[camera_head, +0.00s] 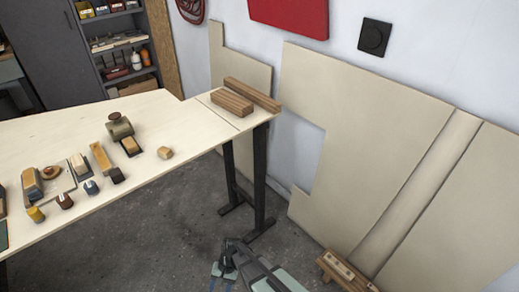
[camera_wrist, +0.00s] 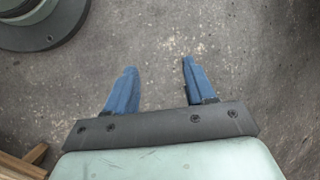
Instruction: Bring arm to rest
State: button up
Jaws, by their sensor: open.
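My gripper (camera_wrist: 157,77) shows in the wrist view with its two blue fingers spread apart and nothing between them. Below it is only bare grey concrete floor. In the head view my gripper (camera_head: 223,277) is at the bottom edge, low over the floor and apart from the table. Part of my arm shows beside it, and the rest is cut off by the frame.
A plywood table (camera_head: 150,118) at left carries several small blocks and tools, with wooden beams (camera_head: 240,97) at its right end. Plywood sheets (camera_head: 365,140) lean on the wall. A low wooden piece (camera_head: 343,272) is at the bottom right. Floor between is clear.

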jog(key=s+d+f+h, duration=0.1)
jog(key=s+d, duration=0.1)
jog(key=d, duration=0.9)
jog(key=s+d+f+h, duration=0.1)
jog(key=s+d+f, duration=0.15)
jog(key=d, duration=0.75)
jog(key=s+d+r+g+h, duration=0.1)
jog(key=s+d, duration=0.9)
jog(key=d, duration=0.4)
jog(key=shift+s+d+r, duration=0.15)
jog(key=shift+d+r, duration=0.1)
jog(key=shift+r, duration=0.15)
